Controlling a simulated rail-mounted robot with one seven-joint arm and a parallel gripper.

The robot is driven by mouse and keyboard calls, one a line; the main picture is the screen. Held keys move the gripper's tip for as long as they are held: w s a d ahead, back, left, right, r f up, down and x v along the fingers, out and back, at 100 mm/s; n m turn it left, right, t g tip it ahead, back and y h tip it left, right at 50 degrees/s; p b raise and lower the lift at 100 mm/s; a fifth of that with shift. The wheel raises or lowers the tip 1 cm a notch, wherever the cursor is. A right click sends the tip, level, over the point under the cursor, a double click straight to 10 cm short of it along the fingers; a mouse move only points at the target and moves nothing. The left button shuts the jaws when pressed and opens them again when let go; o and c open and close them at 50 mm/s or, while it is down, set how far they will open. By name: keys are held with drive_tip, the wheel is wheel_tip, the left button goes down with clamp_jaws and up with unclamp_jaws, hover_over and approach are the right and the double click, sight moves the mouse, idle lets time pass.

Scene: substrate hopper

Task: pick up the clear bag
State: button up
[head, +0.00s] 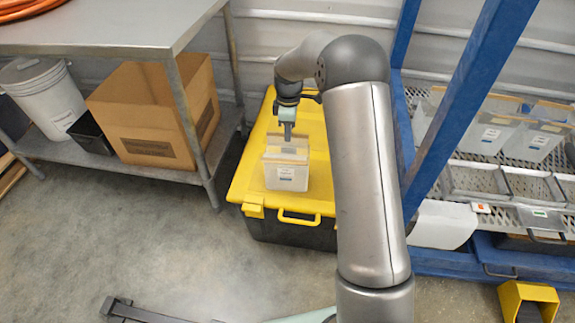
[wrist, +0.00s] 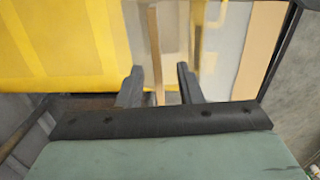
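A clear bag (head: 287,178) with a white label and tan strips along its top stands upright on the yellow lid of a tote (head: 250,165). My gripper (head: 288,133) is over the bag's top edge. In the wrist view, my gripper (wrist: 159,88) is open, with its two dark fingers apart. A thin tan strip (wrist: 155,45) of the bag lies between the fingers, with gaps visible on both sides. The bag's greyish body (wrist: 226,40) and another tan strip (wrist: 264,50) show to the right. The fingertips are too small to make out in the head view.
A steel table (head: 110,30) stands at the left, with a cardboard box (head: 150,120) and a white bucket (head: 45,100) on its lower shelf. At the right, a blue frame (head: 465,90) stands before a rack with more clear bags (head: 490,130) and metal trays (head: 475,180).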

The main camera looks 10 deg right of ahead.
sight(288, 147)
wheel_tip(288, 147, down, 5)
drive_tip(key=shift+w+r+b, duration=0.1)
drive_tip(key=shift+w+b, duration=0.05)
drive_tip(key=shift+b, duration=0.35)
clamp_jaws()
drive_tip(key=shift+r, duration=0.1)
